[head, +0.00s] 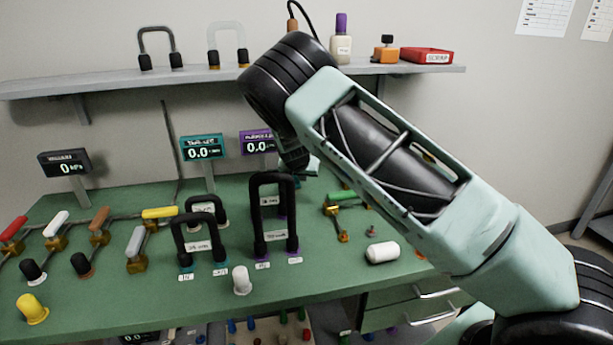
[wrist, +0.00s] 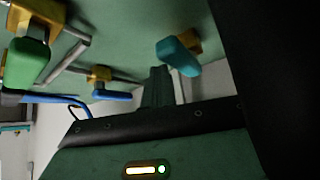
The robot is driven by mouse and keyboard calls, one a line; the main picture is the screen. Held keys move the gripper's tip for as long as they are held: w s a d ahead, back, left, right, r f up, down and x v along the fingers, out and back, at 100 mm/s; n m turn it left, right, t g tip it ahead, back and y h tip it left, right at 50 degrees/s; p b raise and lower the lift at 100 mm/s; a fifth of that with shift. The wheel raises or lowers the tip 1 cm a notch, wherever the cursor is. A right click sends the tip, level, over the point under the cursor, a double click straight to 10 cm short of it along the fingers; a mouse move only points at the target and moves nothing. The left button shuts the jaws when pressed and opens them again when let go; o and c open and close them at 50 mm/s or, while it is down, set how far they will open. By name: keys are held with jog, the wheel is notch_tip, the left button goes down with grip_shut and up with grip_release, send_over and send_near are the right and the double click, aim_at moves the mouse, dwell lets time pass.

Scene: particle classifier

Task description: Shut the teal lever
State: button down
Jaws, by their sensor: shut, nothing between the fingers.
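The teal lever (wrist: 180,56) shows in the wrist view, right of the top middle, on a brass valve body (wrist: 188,40). In the head view I cannot make it out; my arm covers that part of the bench. My gripper (wrist: 160,74) is shut and empty; its dark fingers point up in the wrist view, just left of and below the teal lever. A small gap seems to separate them, but I cannot be sure whether they touch. In the head view my gripper (head: 305,163) is mostly hidden behind my arm, over the back of the bench.
A green lever (wrist: 28,62) and a blue lever (wrist: 112,95) sit left of the teal one in the wrist view. On the green bench (head: 335,275), black hose loops (head: 274,180), a white cylinder (head: 382,252) and a yellow lever (head: 160,213) stand. A shelf (head: 110,84) runs behind.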

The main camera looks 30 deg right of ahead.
jog(key=shift+w+a+f, duration=0.1)
jog(key=shift+a, duration=0.8)
jog(key=d, duration=0.2)
jog(key=s+d, duration=0.1)
jog(key=d, duration=0.2)
jog(key=shift+s+b, duration=0.1)
jog(key=shift+b, duration=0.3)
jog(key=a+r, duration=0.2)
jog(key=w+a+r, duration=0.1)
jog(key=r, duration=0.2)
jog(key=a+r+b, duration=0.1)
jog(key=a+r, duration=0.1)
jog(key=r, duration=0.1)
jog(key=shift+w+a, duration=0.3)
jog(key=shift+d, duration=0.1)
